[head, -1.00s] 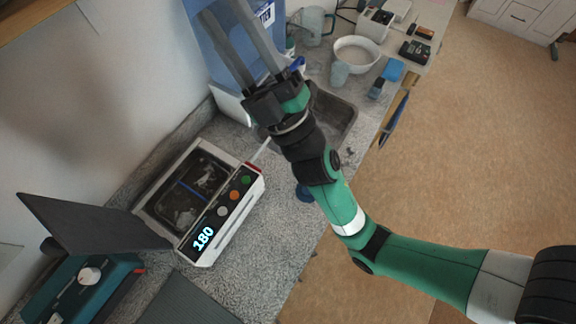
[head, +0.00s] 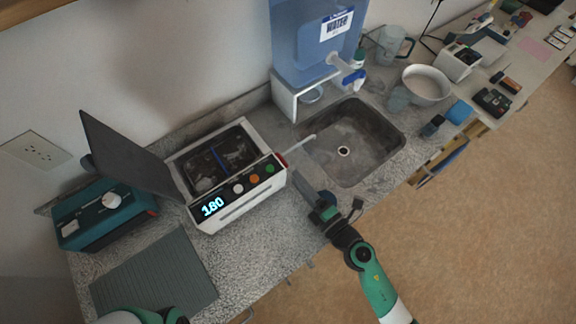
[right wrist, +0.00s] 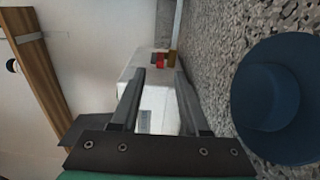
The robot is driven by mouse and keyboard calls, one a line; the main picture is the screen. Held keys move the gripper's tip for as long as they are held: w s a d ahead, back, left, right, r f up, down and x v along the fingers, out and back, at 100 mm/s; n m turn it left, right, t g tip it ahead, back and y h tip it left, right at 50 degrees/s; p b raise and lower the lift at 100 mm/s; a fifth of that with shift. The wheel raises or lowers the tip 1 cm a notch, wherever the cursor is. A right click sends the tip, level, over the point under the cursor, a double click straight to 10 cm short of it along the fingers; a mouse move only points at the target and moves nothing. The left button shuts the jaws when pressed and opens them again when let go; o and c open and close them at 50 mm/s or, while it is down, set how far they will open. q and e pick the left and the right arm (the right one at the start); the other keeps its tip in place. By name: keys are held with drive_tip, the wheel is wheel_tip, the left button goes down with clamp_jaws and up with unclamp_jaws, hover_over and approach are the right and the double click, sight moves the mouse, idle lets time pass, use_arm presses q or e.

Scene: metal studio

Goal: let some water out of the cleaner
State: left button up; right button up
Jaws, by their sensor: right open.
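The cleaner (head: 236,207) is a white box on the counter. Its front panel has a glowing 180 display and several coloured buttons. Its dark lid stands open, and a blue-edged basket is in its basin. A red part (head: 282,159) sits at its right side, and a thin pale spout (head: 300,143) reaches toward the sink (head: 357,140). My right gripper (head: 305,183) is open and empty, low in front of the cleaner's right end. In the right wrist view, the cleaner (right wrist: 156,105) and the red part (right wrist: 161,60) show beyond the open fingers (right wrist: 160,74). My left gripper is out of view.
A dark blue round object (right wrist: 275,95) lies close beside my right fingers. A blue water tank (head: 312,50) stands behind the sink. A teal device (head: 105,212) and a grey ribbed mat (head: 155,275) are at the left. A white bowl (head: 426,85) is beyond the sink.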

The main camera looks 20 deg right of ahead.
sight(287, 167)
drive_tip(key=x, duration=0.5)
drive_tip(key=shift+w+b, duration=0.25)
drive_tip(key=shift+b, duration=0.05)
clamp_jaws()
